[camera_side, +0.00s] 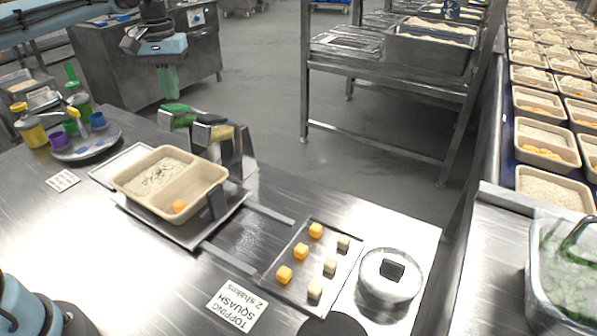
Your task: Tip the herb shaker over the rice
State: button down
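My gripper (168,82) hangs below its blue-grey wrist at the upper left, above the far table edge. A green, narrow part points down from it; I cannot tell whether this is closed fingers or something held. The beige two-compartment tray (203,188) stands on a metal plate near the table's middle. Rice (156,176) with dark green flecks lies in its left compartment. The right compartment holds an orange cube (180,206). My gripper is behind the tray and higher, not over the rice. I cannot single out the herb shaker with certainty.
Behind the tray, a dark stand (236,158) carries green and yellow pieces. A round plate (88,146) with small cups, a yellow jar (32,131) and green containers stand at left. A topping board (345,262) with orange and pale cubes and a lidded pot (388,278) are at right.

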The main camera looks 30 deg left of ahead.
aim_at(168, 106)
jog(key=shift+f, duration=0.65)
jog(key=shift+s+f, duration=0.1)
jog(key=shift+f, duration=0.2)
jog(key=shift+s+f, duration=0.25)
jog(key=shift+f, duration=0.4)
jog(key=shift+s+f, duration=0.25)
jog(key=shift+f, duration=0.4)
jog(key=shift+s+f, duration=0.25)
jog(key=shift+f, duration=0.4)
jog(key=shift+w+r, duration=0.3)
jog(key=shift+r, duration=0.65)
jog(key=shift+w+r, duration=0.25)
jog(key=shift+r, duration=0.75)
jog(key=shift+w+r, duration=0.3)
jog(key=shift+r, duration=0.65)
